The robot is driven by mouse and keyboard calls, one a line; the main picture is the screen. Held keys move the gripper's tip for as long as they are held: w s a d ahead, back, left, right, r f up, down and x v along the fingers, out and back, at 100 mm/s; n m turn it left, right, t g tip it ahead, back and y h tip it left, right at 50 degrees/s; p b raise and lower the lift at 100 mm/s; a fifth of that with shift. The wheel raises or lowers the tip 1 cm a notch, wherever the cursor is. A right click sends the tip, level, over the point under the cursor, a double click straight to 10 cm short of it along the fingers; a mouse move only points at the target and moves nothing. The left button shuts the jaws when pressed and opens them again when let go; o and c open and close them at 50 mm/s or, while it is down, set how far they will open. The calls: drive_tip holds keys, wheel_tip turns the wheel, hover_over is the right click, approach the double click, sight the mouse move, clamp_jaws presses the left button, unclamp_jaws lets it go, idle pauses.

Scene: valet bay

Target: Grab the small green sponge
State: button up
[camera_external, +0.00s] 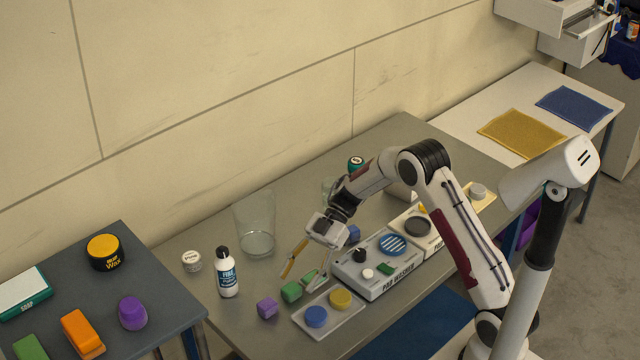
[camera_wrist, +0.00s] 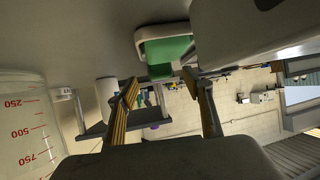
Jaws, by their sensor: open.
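A small green sponge (camera_external: 291,291) lies on the grey table, beside a purple block. My gripper (camera_external: 303,277) is low over the table, its two fingers spread apart, close by the sponge. In the wrist view a green block with a pale edge (camera_wrist: 168,52) shows just past my open fingertips (camera_wrist: 160,84), with nothing between them. I cannot tell whether a finger touches it. A second green patch beside the sponge in the outside view is partly hidden by the finger.
The purple block (camera_external: 267,307) is close on the left. A tray (camera_external: 340,323) with a blue and a yellow disc is in front. The white Pad Washer box (camera_external: 380,283) stands to the right. A white bottle (camera_external: 228,275) and a clear beaker (camera_external: 255,225) stand behind left.

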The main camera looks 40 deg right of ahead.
sight(291, 292)
drive_tip(key=shift+x, duration=1.35)
drive_tip(key=c, duration=1)
